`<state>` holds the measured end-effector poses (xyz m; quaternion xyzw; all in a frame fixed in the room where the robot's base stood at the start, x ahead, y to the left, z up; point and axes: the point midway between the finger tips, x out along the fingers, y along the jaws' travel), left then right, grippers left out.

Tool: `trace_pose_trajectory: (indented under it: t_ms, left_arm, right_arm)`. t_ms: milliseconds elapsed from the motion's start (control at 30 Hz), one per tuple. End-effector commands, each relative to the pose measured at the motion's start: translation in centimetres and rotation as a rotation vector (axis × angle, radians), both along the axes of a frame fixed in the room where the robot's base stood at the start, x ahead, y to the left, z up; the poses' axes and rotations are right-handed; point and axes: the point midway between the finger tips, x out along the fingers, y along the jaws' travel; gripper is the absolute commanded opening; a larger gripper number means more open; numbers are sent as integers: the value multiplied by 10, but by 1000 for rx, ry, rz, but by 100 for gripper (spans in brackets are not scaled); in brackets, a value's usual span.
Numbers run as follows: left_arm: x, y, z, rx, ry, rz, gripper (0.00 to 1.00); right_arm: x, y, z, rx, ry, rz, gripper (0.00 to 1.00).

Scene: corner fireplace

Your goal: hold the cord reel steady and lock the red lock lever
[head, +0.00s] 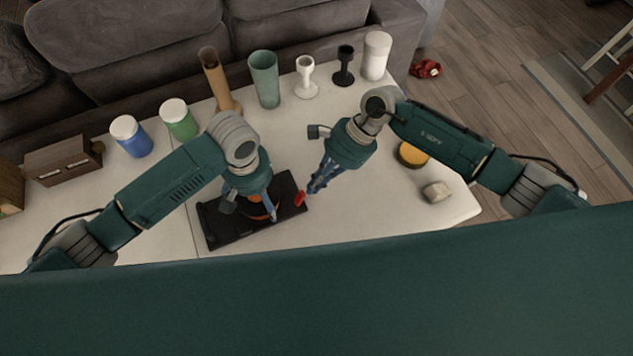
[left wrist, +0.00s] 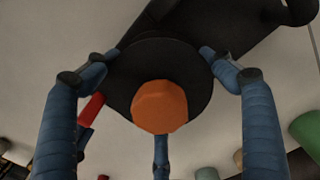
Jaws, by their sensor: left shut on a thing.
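The cord reel is a black disc with an orange hub (left wrist: 160,106); its black disc (left wrist: 175,65) fills the middle of the left wrist view. In the head view only a bit of its orange (head: 256,212) shows below my left gripper (head: 258,208). The left gripper is shut on the reel, its blue fingers at the disc's edge. The red lock lever (head: 300,198) stands at the right end of the dark base (head: 222,232); it also shows in the left wrist view (left wrist: 91,109). My right gripper (head: 311,190) points down close beside the lever. Whether it touches is unclear.
Blue (head: 131,136) and green (head: 178,119) lidded jars, a brown tube (head: 215,78), a green cup (head: 264,80) and several white and black pieces line the table's back. A yellow disc (head: 412,154) and a stone (head: 436,192) lie right. The front right tabletop is clear.

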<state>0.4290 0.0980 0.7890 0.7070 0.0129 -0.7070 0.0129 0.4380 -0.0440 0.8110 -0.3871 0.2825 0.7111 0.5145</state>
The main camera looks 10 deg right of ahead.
Motion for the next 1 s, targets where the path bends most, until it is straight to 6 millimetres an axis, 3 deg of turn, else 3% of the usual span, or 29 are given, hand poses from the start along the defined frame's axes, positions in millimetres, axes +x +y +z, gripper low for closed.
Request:
trace_pose_trajectory:
  t_ms: [1000]
  left_arm:
    - [0, 0, 0, 0, 1, 0, 38]
  right_arm:
    - [-4, 15, 13, -201, -72, 1, 0]
